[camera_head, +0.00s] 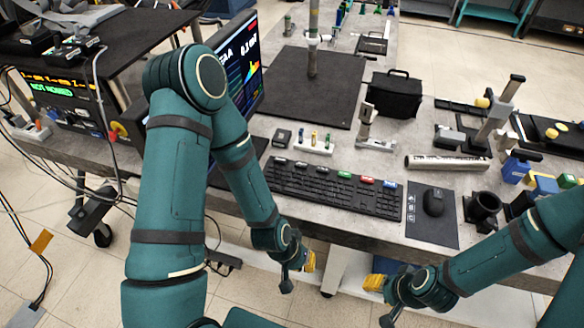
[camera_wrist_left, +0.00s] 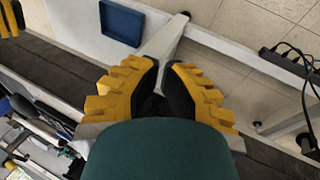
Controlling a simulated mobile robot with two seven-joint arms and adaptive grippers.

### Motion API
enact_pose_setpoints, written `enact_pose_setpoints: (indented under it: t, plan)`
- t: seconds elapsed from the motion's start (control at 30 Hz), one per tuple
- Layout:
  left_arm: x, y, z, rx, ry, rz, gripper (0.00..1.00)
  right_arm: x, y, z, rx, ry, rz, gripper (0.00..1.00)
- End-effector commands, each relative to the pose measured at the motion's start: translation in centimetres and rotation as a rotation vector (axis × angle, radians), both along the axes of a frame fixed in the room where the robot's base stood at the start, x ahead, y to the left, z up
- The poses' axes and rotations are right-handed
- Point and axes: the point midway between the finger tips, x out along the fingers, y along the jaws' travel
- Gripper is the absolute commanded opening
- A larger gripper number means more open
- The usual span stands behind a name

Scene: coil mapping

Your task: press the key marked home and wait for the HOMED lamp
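A black keyboard (camera_head: 330,188) lies on the grey table; its back row carries labelled caps, including a green (camera_head: 345,174), a red (camera_head: 367,180) and a blue one (camera_head: 389,184). Their lettering is too small to read, so I cannot tell which is home. The controller display (camera_head: 52,90) at the left reads NOT HOMED in green. My left gripper (camera_head: 308,261) hangs in front of the table edge, below the keyboard. In the left wrist view its yellow fingers (camera_wrist_left: 162,80) nearly meet, with nothing visible between them. My right gripper (camera_head: 374,283) is also off the table; its finger gap is hidden.
A monitor (camera_head: 238,65) stands behind my left arm. A mouse (camera_head: 434,202) on a dark pad lies right of the keyboard, with a rolled paper (camera_head: 447,162) behind. A blue tray (camera_wrist_left: 121,23) shows in the left wrist view.

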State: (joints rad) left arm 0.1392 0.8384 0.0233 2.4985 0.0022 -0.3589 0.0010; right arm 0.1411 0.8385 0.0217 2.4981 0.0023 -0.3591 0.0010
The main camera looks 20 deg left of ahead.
Motion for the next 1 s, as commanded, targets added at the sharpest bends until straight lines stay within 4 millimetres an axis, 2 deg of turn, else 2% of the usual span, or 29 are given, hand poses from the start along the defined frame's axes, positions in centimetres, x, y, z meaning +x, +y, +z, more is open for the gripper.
enact_pose_setpoints:
  t: [0.03,0.1,0.2,0.33,0.73,0.77,0.83,0.93,1.0]
  plan:
    - [-0.2,0.0,-2.8,0.001,0.004,-0.002,0.0,-0.2,0.1,-2.8,0.0,0.003,0.006,0.46]
    - [-0.3,0.0,-4.5,0.002,0.008,-0.005,0.0,-0.4,0.3,-4.4,0.0,0.008,0.01,0.46]
    - [-0.5,-0.1,-6.3,0.003,0.013,-0.009,0.0,-0.6,0.3,-6.3,0.0,0.012,0.015,0.46]
    - [-0.7,-0.2,-7.7,0.003,0.017,-0.014,0.0,-0.7,0.4,-7.7,-0.001,0.015,0.017,0.46]
    - [-0.7,-0.2,-8.1,0.003,0.017,-0.016,0.0,-0.7,0.4,-8.0,-0.001,0.016,0.02,0.46]
    - [-0.7,-0.2,-8.1,0.003,0.017,-0.016,0.0,-0.7,0.4,-8.0,-0.001,0.016,0.02,0.49]
    - [-0.7,-0.2,-7.9,0.003,0.017,-0.015,0.0,-0.7,0.4,-7.9,-0.001,0.016,0.02,0.74]
    - [-0.9,-0.1,-7.2,0.002,0.024,-0.01,0.0,-0.7,0.4,-6.9,-0.001,0.015,0.018,0.74]
    - [-1.2,0.1,-6.1,0.002,0.034,-0.004,0.0,-0.6,0.3,-5.5,0.0,0.013,0.017,0.74]
